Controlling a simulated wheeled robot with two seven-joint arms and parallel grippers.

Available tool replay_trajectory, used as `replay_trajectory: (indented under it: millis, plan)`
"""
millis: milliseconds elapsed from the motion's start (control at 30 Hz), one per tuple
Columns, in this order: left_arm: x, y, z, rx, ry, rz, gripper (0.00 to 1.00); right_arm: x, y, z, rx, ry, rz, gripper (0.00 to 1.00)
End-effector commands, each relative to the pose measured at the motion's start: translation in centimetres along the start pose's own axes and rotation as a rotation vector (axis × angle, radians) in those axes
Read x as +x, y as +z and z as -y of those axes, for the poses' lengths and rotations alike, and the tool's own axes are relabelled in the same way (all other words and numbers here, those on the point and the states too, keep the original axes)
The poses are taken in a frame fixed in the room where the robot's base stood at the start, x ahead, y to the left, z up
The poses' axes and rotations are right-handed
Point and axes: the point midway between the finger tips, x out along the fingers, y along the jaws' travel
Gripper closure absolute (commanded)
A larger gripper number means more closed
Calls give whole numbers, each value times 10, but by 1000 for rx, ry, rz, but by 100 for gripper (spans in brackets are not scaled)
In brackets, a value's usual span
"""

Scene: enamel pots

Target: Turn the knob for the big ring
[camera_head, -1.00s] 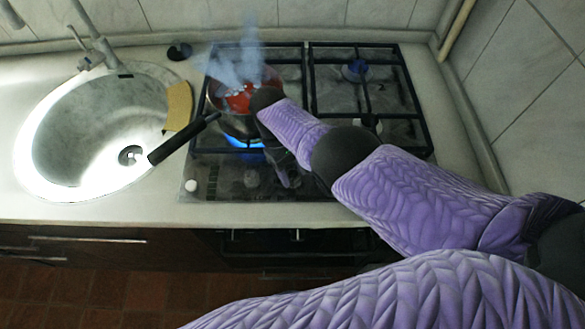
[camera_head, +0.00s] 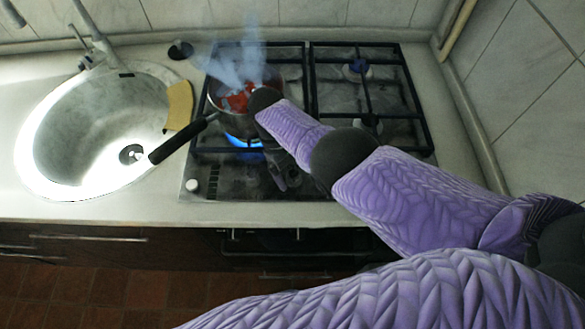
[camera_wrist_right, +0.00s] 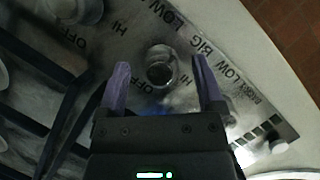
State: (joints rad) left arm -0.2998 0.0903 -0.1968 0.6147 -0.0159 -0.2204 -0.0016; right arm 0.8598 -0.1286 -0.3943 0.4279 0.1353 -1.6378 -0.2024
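My right gripper (camera_head: 281,178) hangs over the front control panel of the hob, partly hidden by its own wrist in the head view. In the right wrist view my right gripper (camera_wrist_right: 160,62) is open, with a purple finger on each side of a round knob (camera_wrist_right: 160,72). I see gaps between the knob and both fingers. Printed labels OFF, HI, LOW and BIG lie around it on the panel. Another knob (camera_wrist_right: 70,10) shows at the upper left. A pale knob (camera_wrist_right: 271,147) is at the lower right; a white knob (camera_head: 192,185) shows at the panel's left end in the head view.
A pot (camera_head: 237,124) with red pieces stands steaming on the left side of the hob, over a blue flame (camera_head: 243,142). Its black handle (camera_head: 183,138) sticks out toward the sink (camera_head: 100,125). A tan sponge or cloth (camera_head: 179,104) lies by the sink. The right burners are bare.

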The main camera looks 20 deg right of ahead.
Motion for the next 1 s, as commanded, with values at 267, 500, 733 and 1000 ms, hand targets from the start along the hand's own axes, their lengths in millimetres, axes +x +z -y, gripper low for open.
replay_trajectory:
  millis: [267,500,733,1000]
  plan:
    - [-2,-1,-4,-2,6,-2,41,-7,0,0,0,0,-1,14]
    - [-13,-2,-2,-1,3,-4,41,-67,0,0,0,2,-4,14]
    - [-12,-1,4,2,-6,-2,41,-98,0,0,0,0,0,14]
    - [-12,-1,6,3,-9,-2,41,-99,0,0,0,-1,1,14]
